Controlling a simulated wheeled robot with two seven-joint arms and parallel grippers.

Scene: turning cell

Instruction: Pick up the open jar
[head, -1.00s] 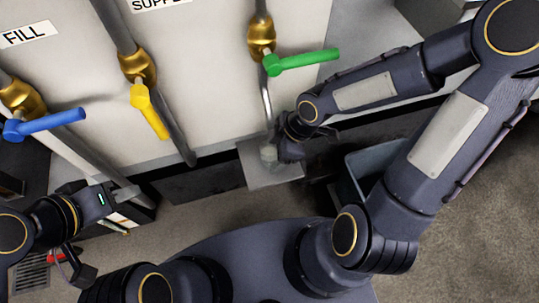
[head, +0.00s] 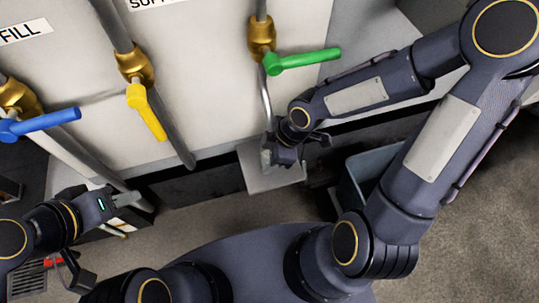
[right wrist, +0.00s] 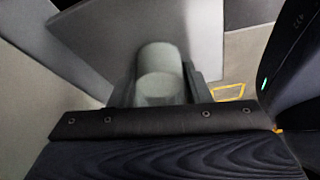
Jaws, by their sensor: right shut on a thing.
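The jar (right wrist: 160,78) is a pale, translucent grey cylinder in the right wrist view, between the fingers of my right gripper. In the head view my right gripper (head: 268,154) is over the small grey shelf (head: 277,180) below the green-handled valve, and its arm hides most of the jar. My right gripper is shut on the jar. Whether the jar touches the shelf I cannot tell. My left gripper (head: 125,199) is at the lower left, away from the jar; nothing shows between its fingers, but their gap is unclear.
Valves with blue (head: 40,123), yellow (head: 147,112) and green (head: 303,61) handles sit on pipes along the pale wall panel. A thin spout pipe comes down close to my right gripper. A grey-blue bin (head: 372,170) stands right of the shelf. Open floor lies below the shelf.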

